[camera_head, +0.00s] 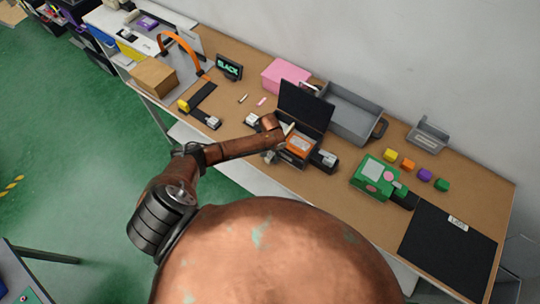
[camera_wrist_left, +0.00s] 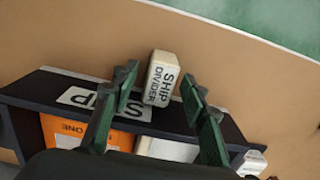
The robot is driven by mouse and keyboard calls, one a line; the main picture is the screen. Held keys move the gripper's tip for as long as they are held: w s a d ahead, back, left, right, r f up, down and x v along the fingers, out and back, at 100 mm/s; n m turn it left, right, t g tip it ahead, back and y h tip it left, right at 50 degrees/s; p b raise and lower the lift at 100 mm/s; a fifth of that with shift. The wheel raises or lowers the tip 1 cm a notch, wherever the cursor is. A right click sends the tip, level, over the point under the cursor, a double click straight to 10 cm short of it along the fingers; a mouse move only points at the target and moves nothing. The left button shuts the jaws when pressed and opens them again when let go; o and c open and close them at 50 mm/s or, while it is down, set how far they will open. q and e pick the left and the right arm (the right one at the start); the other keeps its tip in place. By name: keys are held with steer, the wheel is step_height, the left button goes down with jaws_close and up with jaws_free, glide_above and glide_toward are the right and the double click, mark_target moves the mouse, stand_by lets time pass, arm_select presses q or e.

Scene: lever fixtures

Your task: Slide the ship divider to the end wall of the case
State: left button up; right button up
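The ship divider (camera_wrist_left: 162,78) is a pale block with printed lettering, standing at the dark wall of the case (camera_wrist_left: 235,130) in the left wrist view. The dark case has its lid (camera_head: 304,106) raised in the head view. My left gripper (camera_wrist_left: 160,80) is open, with one green finger on either side of the divider and gaps showing on both sides. In the head view my left gripper (camera_head: 285,138) is over the case's left part and partly hides it. My right gripper is not in view.
An orange item (camera_head: 299,146) lies inside the case. A dark device (camera_head: 325,159) is at the case's right side. A grey tray (camera_head: 350,113) stands behind, and a green box (camera_head: 374,176) is to the right.

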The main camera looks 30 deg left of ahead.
arm_select(q)
jaws_close()
steer(key=shift+w, duration=0.1)
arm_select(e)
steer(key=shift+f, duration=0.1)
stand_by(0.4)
